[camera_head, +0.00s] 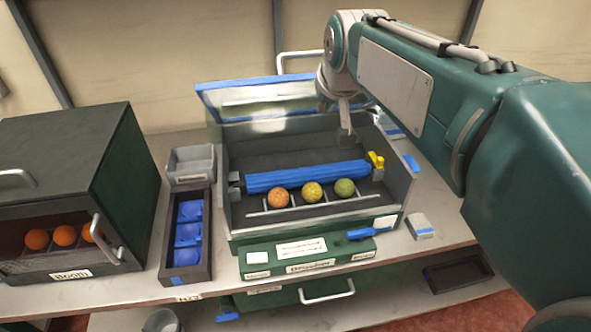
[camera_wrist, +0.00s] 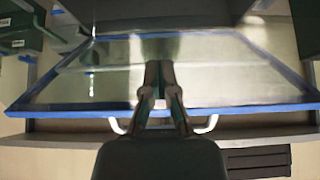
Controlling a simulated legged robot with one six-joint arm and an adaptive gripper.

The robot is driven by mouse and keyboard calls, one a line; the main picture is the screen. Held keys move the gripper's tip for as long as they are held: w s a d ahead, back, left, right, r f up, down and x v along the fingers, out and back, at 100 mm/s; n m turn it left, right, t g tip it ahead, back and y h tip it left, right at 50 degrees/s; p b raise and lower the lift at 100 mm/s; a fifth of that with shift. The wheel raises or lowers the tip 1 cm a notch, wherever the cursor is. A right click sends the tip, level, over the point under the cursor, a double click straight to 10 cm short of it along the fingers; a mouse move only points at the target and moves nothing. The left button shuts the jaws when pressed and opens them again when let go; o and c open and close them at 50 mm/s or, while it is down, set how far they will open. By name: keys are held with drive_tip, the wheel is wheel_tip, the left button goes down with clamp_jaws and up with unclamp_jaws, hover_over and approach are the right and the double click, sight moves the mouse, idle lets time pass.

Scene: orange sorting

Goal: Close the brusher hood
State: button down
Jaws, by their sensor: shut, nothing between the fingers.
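The brusher (camera_head: 320,228) is a green-grey open box holding a blue roller (camera_head: 305,177) and three fruits in a row, orange (camera_head: 278,198), yellow-orange (camera_head: 312,192) and yellow-green (camera_head: 345,187). Its hood (camera_head: 240,105) is a clear panel with a blue frame, raised open at the back. A pale handle (camera_head: 282,62) shows behind the hood's top edge. In the wrist view the hood (camera_wrist: 225,75) fills the middle, with the handle (camera_wrist: 207,127) partly hidden by my gripper. My gripper (camera_head: 346,132) is shut and empty over the right rear of the box, fingers (camera_wrist: 159,70) in front of the panel.
A dark green booth (camera_head: 70,150) with oranges inside stands at the left. A grey bin (camera_head: 190,167) and a tray with blue cups (camera_head: 187,235) stand between it and the brusher. A small white box (camera_head: 420,224) lies at the right.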

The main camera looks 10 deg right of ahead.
drive_tip(key=shift+w+f, duration=0.1)
drive_tip(key=shift+f, duration=1.35)
drive_tip(key=shift+r, duration=0.4)
drive_tip(key=shift+w, duration=0.15)
drive_tip(key=shift+g, duration=0.3)
drive_tip(key=shift+r, duration=0.4)
drive_tip(key=shift+s+a+r, duration=0.1)
drive_tip(key=shift+s+r, duration=0.05)
drive_tip(key=shift+r, duration=0.45)
drive_tip(key=shift+s+r, duration=0.15)
drive_tip(key=shift+r, duration=0.4)
drive_tip(key=shift+s+r, duration=0.4)
drive_tip(key=shift+s, duration=0.2)
